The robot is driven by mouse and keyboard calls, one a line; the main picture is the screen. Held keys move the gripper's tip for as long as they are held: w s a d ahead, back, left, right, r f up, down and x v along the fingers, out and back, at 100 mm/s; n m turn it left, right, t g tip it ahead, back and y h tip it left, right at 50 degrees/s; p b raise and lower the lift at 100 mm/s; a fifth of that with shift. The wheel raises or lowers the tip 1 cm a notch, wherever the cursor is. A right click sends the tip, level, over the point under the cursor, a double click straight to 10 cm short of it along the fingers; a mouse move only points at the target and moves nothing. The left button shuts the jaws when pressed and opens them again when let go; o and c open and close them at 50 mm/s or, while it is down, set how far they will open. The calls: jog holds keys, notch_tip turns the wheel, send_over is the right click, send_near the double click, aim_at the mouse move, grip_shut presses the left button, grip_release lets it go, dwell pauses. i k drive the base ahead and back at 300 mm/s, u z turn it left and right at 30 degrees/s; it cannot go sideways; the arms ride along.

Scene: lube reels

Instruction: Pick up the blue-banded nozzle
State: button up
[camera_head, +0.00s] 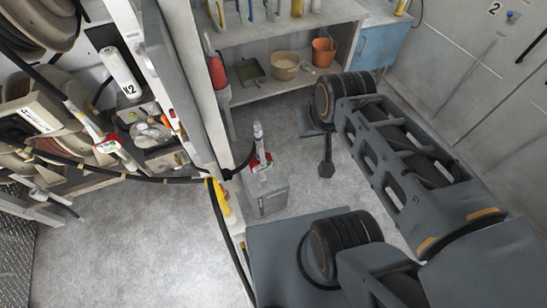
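Another pale nozzle (88,125) lies slanted at the left reels, with a red and white tag (109,144). A third, small pale hose end (42,193) is below it. I cannot tell which of these is the blue-banded one.
Hose reels (33,90) and black hoses fill the left, beside a white door post (203,100). A yellow piece (229,203) hangs on it. A shelf (275,42) with an orange bucket (324,52) stands behind. Floor (130,245) is clear at lower left.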

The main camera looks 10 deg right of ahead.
aim_at(258, 137)
jog(key=z, duration=2.3)
jog(key=k, duration=1.45)
jog(key=u, duration=1.8)
jog(key=i, duration=0.5)
jog(key=u, duration=0.05)
